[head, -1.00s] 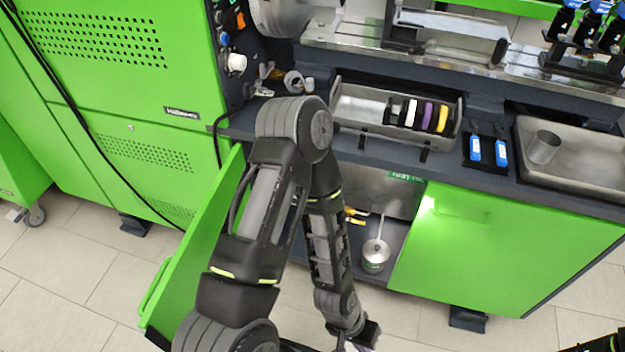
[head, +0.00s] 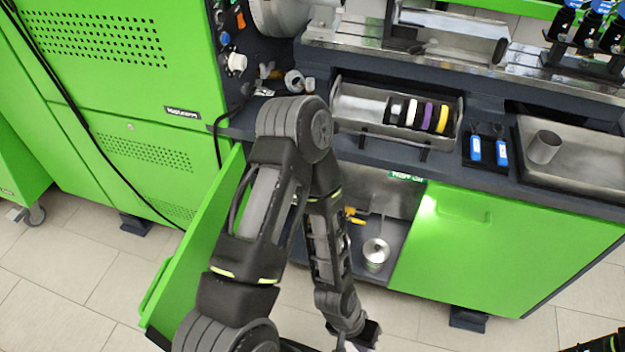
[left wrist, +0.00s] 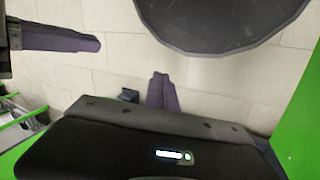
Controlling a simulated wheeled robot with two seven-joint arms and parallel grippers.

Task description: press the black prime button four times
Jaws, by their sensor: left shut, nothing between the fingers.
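The control panel (head: 222,84) stands at the upper left in the head view, with orange, blue and red controls and a white knob (head: 236,63). I cannot pick out the black prime button against the dark panel. My left gripper (head: 370,340) hangs at the bottom centre, low in front of the bench and far from the panel.
The open green door (head: 190,250) stands beside my left arm. The shelf behind holds a metal can (head: 376,253). A tray of coloured discs (head: 347,107), blue-tagged items (head: 475,148) and a metal cup (head: 543,147) are on the bench.

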